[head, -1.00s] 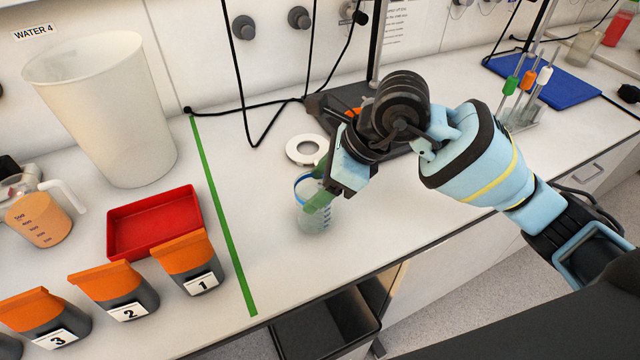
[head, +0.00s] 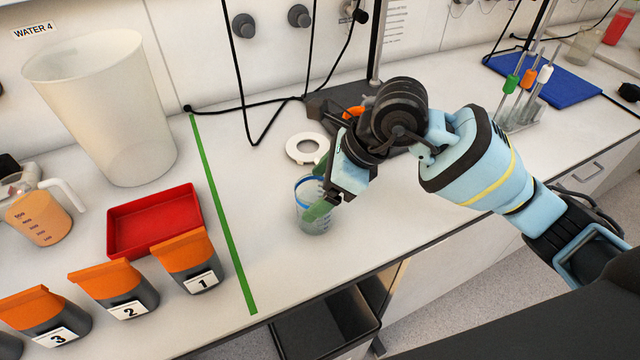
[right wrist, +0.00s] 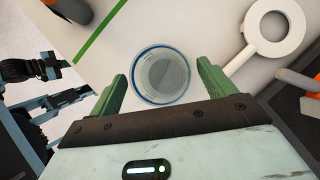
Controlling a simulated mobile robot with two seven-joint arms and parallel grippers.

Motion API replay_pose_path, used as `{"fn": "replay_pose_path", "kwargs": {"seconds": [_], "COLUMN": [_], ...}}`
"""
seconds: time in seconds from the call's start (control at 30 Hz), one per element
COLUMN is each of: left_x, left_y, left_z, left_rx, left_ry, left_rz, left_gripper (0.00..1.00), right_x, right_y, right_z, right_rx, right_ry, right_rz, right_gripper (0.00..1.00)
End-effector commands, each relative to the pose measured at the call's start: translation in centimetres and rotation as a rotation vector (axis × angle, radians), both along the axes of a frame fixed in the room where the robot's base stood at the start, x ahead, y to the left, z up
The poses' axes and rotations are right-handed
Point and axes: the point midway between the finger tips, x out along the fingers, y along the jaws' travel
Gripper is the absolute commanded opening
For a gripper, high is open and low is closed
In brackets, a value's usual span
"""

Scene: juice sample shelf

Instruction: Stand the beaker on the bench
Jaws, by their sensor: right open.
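The beaker (head: 310,222) is clear with a blue band near its rim. It stands upright on the white bench (head: 262,205), right of the green line. My right gripper (head: 322,187) is open at the beaker's upper part, its green fingers on either side. In the right wrist view the beaker (right wrist: 162,76) shows from above as a round rim in front of the palm, with a gap to each finger. My left gripper is not in view.
A white ring (head: 307,149) and a dark stand base (head: 335,103) lie behind the beaker. The green line (head: 222,213), red tray (head: 153,222) and orange-lidded pots (head: 185,262) are to the left. The bench's front edge and an open black bin (head: 328,322) are in front.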

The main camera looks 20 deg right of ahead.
Motion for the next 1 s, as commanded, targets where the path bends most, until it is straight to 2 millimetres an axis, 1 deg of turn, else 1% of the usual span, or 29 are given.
{"fn": "replay_pose_path", "kwargs": {"seconds": [0.07,0.17,0.5,0.6,0.8,1.0], "left_x": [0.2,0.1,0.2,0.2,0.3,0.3], "left_y": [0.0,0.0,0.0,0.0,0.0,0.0], "left_z": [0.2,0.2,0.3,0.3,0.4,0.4], "left_rx": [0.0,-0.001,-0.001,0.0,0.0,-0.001], "left_ry": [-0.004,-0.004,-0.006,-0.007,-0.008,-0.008], "left_rz": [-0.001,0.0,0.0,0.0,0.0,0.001], "left_gripper": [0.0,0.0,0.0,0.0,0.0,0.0], "right_x": [0.0,-0.2,-1.6,-2.0,-2.4,-2.5], "right_y": [-0.1,-0.7,-4.1,-4.9,-5.8,-6.0], "right_z": [0.6,1.6,7.1,8.5,10.1,10.4], "right_rx": [0.001,0.001,-0.001,0.0,0.001,0.0], "right_ry": [-0.004,-0.004,-0.004,-0.003,-0.001,0.001], "right_rz": [-0.001,-0.001,-0.003,-0.002,-0.001,0.001], "right_gripper": [0.82,0.82,0.82,0.82,0.82,0.82]}}
